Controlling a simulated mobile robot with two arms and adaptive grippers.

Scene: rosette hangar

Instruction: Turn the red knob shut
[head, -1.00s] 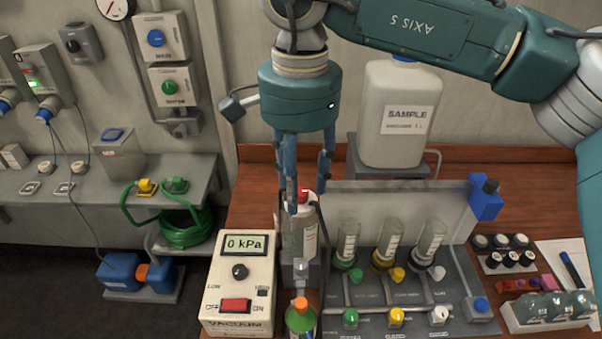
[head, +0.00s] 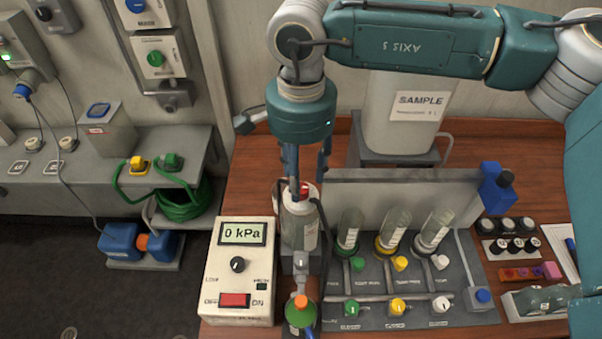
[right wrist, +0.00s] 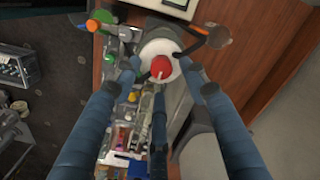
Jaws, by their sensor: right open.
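The red knob (head: 304,189) sits on top of a pale bottle (head: 299,228) beside the vacuum box. My right gripper (head: 308,185) points down over it, with its blue fingers partly covering the knob in the head view. My left gripper is not in view.
The vacuum box (head: 239,270) reads 0 kPa, left of the bottle. A rack with several tilted vials (head: 391,232) is close on the right. A large sample container (head: 403,112) stands behind.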

